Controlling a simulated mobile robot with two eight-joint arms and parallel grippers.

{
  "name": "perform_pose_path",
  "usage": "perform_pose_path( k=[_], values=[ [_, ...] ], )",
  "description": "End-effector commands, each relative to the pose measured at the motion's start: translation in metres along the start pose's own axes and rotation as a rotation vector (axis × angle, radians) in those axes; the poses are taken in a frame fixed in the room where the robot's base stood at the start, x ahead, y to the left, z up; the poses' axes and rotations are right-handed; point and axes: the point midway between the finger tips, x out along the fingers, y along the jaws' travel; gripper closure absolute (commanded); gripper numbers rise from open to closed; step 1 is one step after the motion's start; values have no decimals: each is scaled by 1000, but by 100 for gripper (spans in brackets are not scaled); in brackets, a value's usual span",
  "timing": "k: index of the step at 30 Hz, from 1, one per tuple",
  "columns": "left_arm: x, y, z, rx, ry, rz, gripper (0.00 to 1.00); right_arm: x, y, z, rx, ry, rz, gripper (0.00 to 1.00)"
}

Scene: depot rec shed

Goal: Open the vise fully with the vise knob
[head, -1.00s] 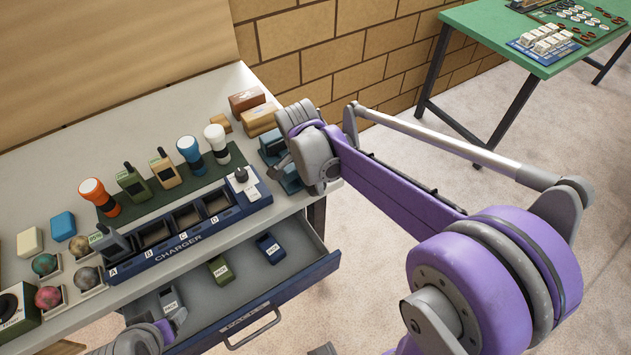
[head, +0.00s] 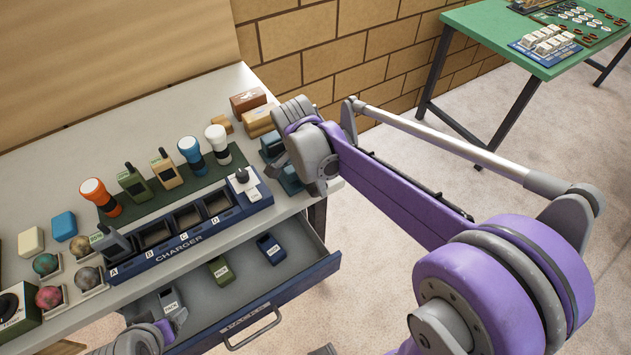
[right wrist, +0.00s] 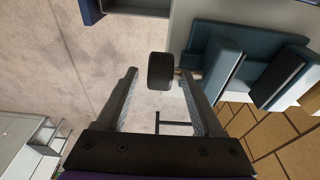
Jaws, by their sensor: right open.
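The blue-teal vise (head: 289,179) stands at the right end of the bench, partly hidden by my right gripper and wrist in the head view. In the right wrist view the vise (right wrist: 216,72) shows teal blocks with a dark jaw face, and a gap stands between its jaws. A gap shows on the left side of the knob; contact on the right is unclear.
A charger rack (head: 180,243) with flashlights and radios behind it fills the bench front. An open drawer (head: 290,288) holding several packs juts out below. Wooden blocks (head: 248,101) sit behind the vise. Floor right of the bench is clear up to a green table (head: 545,67).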

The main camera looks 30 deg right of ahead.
Motion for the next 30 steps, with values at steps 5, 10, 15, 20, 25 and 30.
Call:
perform_pose_path(
  k=[5, 10, 15, 20, 25, 30],
  values=[
    [-4, 0, -4, 0, 3, 0, 23, -38, 0, 0, -3, 0, -1, 31],
    [-5, 0, -6, 0, 5, 0, 23, -70, 0, 0, -1, 0, 0, 31],
    [-6, 0, -7, 0, 6, 0, 23, -88, 0, 0, -1, 0, 0, 31],
    [-6, 0, -7, 0, 6, 0, 23, -93, 0, 0, -1, 0, 0, 31],
    [-6, 0, -7, 0, 6, 0, 23, -92, 0, 0, 0, 0, 0, 31],
    [-6, 0, -7, 0, 6, 0, 23, -92, 0, 0, 0, 0, 0, 31]
  ],
)
